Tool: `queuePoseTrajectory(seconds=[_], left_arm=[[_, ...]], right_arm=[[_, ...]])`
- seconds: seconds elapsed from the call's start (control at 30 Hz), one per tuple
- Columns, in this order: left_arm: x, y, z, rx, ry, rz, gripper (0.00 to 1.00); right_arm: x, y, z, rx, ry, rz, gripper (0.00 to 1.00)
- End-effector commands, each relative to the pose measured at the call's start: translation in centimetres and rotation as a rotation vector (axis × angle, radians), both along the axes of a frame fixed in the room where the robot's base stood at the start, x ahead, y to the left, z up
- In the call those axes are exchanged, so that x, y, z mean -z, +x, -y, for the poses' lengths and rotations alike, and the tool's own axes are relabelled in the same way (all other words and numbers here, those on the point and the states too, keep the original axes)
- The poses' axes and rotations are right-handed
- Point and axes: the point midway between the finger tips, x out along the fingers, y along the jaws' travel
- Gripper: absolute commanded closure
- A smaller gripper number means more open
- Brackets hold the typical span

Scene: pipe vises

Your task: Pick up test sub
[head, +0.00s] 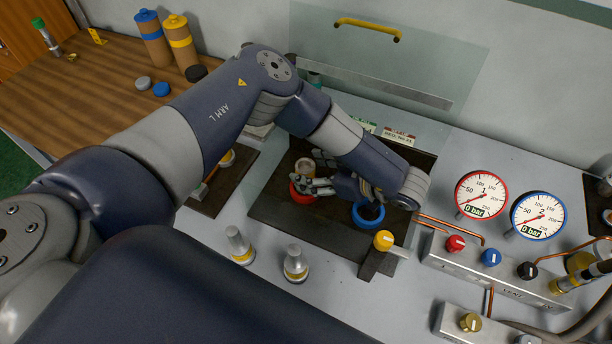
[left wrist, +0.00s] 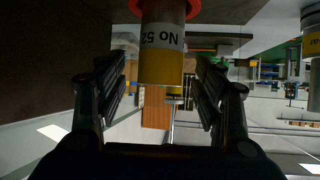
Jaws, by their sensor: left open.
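A metal test sub (left wrist: 162,40) with a yellow band and a "No 52" label shows in the left wrist view, its base at a red ring (left wrist: 198,9). In the head view, a cylinder (head: 306,166) stands in the red ring (head: 302,194) on a dark plate. My left gripper (head: 318,178) is open beside it; the wrist view shows the sub between the two spread fingers (left wrist: 162,95), with gaps at both sides. Two more metal subs with yellow bands, one at left (head: 239,245) and one at right (head: 295,264), stand in front. My right gripper is not in view.
A blue ring (head: 368,215) and a yellow-knobbed block (head: 383,241) are close to my left wrist. A clear shield with a yellow handle (head: 368,29) stands behind. Gauges (head: 481,195) and a valve manifold (head: 500,265) with copper pipes fill the right.

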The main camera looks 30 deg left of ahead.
Motion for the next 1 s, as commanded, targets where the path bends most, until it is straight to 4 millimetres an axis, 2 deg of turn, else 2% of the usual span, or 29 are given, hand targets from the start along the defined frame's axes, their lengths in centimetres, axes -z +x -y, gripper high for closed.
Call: queuePoseTrajectory(seconds=[0.17,0.43,0.47,0.73,1.0], left_arm=[[1.0,0.2,-1.9,-0.002,-0.001,-0.002,0.38],[1.2,0.3,-2.1,0.000,0.000,0.000,0.38],[1.2,0.3,-2.1,0.000,0.000,0.000,0.40],[1.2,0.3,-2.1,0.000,0.000,0.000,1.00],[1.1,0.4,-2.2,0.000,0.002,0.001,1.00]], right_arm=[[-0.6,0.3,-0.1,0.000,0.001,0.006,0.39],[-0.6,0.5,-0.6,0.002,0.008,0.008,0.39],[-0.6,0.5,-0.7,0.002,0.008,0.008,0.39],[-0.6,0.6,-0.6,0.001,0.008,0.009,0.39],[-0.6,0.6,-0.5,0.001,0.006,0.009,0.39]])
